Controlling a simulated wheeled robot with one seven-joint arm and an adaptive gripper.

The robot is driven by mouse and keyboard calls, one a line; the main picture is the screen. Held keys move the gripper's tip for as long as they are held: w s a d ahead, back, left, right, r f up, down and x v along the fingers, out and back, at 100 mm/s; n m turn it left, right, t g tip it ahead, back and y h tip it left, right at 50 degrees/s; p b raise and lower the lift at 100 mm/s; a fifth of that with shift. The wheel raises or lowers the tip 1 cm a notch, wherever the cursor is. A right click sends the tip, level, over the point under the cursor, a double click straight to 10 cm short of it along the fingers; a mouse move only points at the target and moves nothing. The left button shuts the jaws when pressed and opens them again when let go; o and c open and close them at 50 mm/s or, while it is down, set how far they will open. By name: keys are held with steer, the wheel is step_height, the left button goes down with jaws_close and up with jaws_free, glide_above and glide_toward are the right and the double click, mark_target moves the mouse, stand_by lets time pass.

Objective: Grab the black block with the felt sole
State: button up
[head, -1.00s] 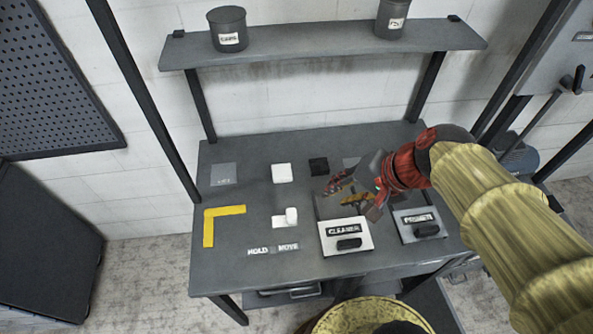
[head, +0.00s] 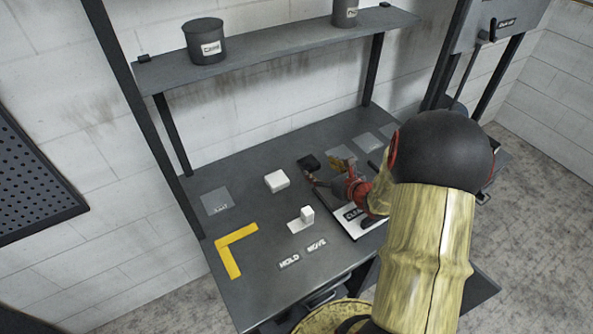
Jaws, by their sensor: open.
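The black block (head: 308,162) lies on the grey table (head: 250,290) toward the back, right of a white block. Its underside is hidden, so I cannot see the felt sole. My gripper (head: 327,168) is open, just right of and in front of the black block. One finger reaches close to the block's near side, and the other points toward the back right. I cannot tell whether a finger touches the block. Nothing shows between the fingers.
A white block (head: 276,181) lies left of the black block. A small white piece (head: 307,214) stands nearer the front. The cleaner tray (head: 345,219) is partly behind my arm. A yellow corner mark (head: 232,248) is at left. A shelf (head: 280,48) with canisters (head: 205,42) spans the back.

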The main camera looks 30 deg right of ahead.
mark_target(308, 161)
steer(key=b+x, duration=0.1)
steer(key=x, duration=0.4)
steer(key=b+x, duration=0.1)
steer(key=x, duration=0.1)
steer(key=shift+w+a+r+b, duration=0.15)
steer(key=shift+w+a+b, duration=0.2)
steer(key=shift+w, duration=0.1)
steer(key=c, duration=1.4)
steer(key=shift+o, duration=0.2)
steer(key=shift+r, duration=0.15)
